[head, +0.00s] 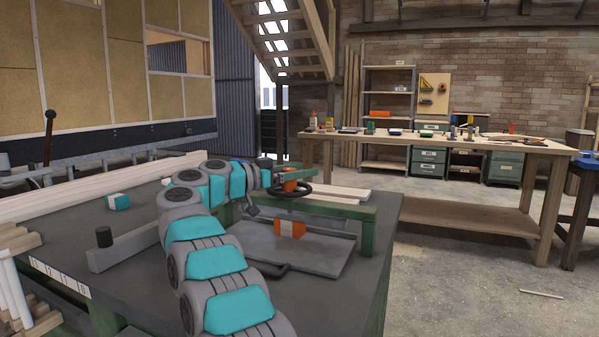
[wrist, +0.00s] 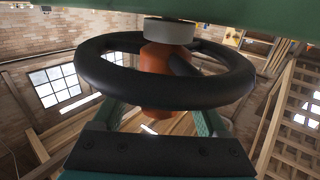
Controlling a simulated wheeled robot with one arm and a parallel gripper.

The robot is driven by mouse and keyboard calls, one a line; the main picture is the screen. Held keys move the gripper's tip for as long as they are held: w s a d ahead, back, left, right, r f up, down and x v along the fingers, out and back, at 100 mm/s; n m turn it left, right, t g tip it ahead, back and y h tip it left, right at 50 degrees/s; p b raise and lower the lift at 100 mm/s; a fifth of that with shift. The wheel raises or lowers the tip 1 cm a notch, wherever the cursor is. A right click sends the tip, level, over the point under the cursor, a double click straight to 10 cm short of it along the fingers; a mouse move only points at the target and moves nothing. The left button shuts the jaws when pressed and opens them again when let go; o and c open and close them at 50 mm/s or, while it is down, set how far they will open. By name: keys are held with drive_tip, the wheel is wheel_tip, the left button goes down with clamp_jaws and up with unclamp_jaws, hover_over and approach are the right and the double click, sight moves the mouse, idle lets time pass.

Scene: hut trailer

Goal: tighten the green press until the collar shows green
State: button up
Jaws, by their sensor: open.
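The green press has a green beam (head: 322,204) on legs over the bench. A black handwheel (head: 293,190) sits above the beam; it fills the middle of the wrist view (wrist: 98,72). Its hub is orange (wrist: 160,62). A pale grey collar (wrist: 168,32) sits between the hub and the green beam (wrist: 230,13); no green shows on its visible side. My gripper (wrist: 160,118) is open, its two green fingers on either side of the orange hub. The wheel rim hides the fingertips, and I cannot tell whether they touch. An orange block (head: 290,228) sits under the beam.
A wooden workbench (head: 450,147) with tools stands behind. Open concrete floor lies to the right.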

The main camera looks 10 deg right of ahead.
sight(272, 189)
drive_tip(key=shift+v, duration=3.85)
